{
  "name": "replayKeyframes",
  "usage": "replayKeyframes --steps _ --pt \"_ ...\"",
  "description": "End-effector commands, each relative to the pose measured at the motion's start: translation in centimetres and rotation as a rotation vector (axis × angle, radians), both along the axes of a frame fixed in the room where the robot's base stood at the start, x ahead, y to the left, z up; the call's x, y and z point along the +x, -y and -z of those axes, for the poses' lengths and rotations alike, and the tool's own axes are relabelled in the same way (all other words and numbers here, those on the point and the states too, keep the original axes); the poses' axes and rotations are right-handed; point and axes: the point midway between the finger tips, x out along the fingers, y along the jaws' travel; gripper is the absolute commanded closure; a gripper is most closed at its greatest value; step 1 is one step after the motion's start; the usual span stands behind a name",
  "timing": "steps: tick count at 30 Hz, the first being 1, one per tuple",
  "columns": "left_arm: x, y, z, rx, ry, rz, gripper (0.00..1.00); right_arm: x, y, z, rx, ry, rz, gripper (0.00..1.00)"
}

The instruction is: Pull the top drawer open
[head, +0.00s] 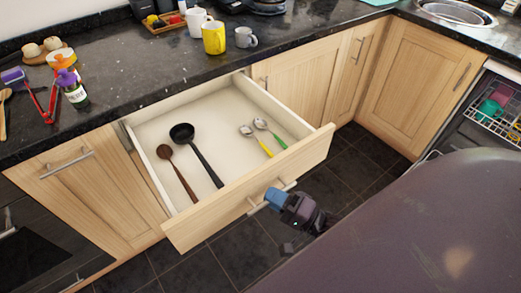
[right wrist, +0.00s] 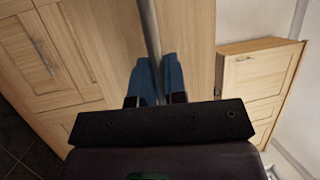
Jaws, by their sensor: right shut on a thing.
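The top drawer (head: 221,141) is pulled well out from under the dark worktop, its inside in full view. A wooden spoon (head: 176,173), a black ladle (head: 196,152) and two spoons with yellow and green handles (head: 262,138) lie in it. My right gripper (head: 272,201) is at the drawer front, shut on the metal bar handle (head: 256,207). In the right wrist view, the blue fingers (right wrist: 159,82) sit on either side of the handle bar (right wrist: 150,28). My left gripper is not in view.
The worktop (head: 140,79) above holds a yellow mug (head: 214,38), a grey mug (head: 245,37), a white mug (head: 196,21) and a bottle (head: 73,90). An open dishwasher rack (head: 495,112) is at the right. Dark tiled floor (head: 345,185) is clear below the drawer.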

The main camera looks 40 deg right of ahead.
Motion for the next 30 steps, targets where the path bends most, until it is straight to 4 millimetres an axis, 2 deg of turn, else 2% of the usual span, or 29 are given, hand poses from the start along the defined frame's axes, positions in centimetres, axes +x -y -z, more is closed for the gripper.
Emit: replayKeyframes --steps 3,9,23,24,28,30 --pt "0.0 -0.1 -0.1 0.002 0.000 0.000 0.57 -1.8 0.1 -0.2 0.000 0.001 0.000 1.00" --pt "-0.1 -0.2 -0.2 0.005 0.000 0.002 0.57 -3.4 0.1 -0.1 -0.001 0.002 0.000 1.00" --pt "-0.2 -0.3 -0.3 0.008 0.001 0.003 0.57 -3.9 0.1 0.0 -0.002 0.002 -0.001 1.00" --pt "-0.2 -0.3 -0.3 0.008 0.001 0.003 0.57 -3.9 0.1 0.0 -0.002 0.002 -0.001 0.84" --pt "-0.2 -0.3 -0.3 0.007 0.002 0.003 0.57 -3.9 0.1 0.0 -0.002 0.002 -0.001 0.65" --pt "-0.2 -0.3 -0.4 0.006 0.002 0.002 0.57 -3.9 0.1 0.0 -0.001 0.001 -0.001 0.63"
